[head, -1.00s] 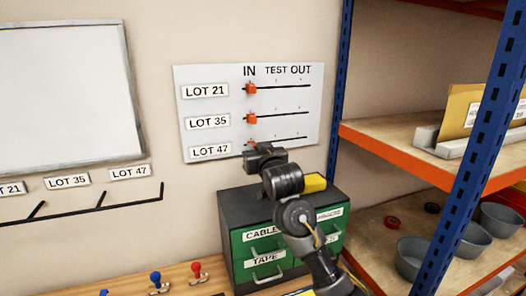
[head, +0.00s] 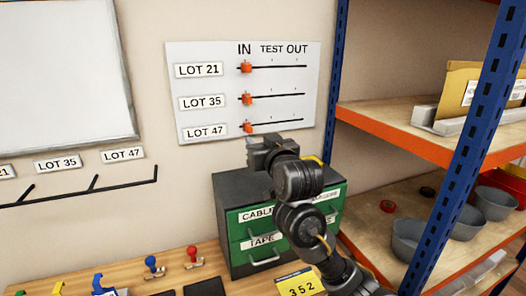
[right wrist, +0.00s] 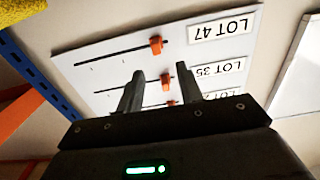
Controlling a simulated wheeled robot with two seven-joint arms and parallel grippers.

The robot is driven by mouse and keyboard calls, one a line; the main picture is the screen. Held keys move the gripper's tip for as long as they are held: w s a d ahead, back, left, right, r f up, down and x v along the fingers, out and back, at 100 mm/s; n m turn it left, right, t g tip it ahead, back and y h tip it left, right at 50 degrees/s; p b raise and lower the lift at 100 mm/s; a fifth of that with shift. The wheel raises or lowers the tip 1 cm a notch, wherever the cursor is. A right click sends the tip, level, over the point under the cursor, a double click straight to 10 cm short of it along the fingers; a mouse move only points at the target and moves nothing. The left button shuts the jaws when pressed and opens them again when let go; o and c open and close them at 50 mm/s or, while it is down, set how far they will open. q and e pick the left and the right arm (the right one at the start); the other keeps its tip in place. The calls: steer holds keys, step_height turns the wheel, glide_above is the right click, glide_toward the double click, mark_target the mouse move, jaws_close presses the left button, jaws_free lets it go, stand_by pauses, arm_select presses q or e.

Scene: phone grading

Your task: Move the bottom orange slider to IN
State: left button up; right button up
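The white board (head: 200,55) has three slider tracks marked IN, TEST and OUT. The bottom orange slider (head: 248,127), in the LOT 47 row, sits at the left end of its track, under IN. The middle slider (head: 246,99) and top slider (head: 246,67) are also under IN. My right gripper (head: 254,145) is just below and in front of the bottom slider, apart from it. In the right wrist view, its fingers (right wrist: 160,82) are spread with nothing between them, and the bottom slider (right wrist: 156,46) shows beyond the fingertips. My left gripper is not in view.
A green drawer cabinet (head: 235,222) stands below the board, behind my right arm. A blue-posted shelf (head: 470,150) with orange edges is close on the right. A whiteboard (head: 65,80) and a hook rail (head: 90,190) are on the left wall.

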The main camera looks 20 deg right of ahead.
steer(key=shift+s+d+p, duration=0.1)
steer(key=shift+s+p, duration=0.55)
steer(key=shift+s, duration=0.55)
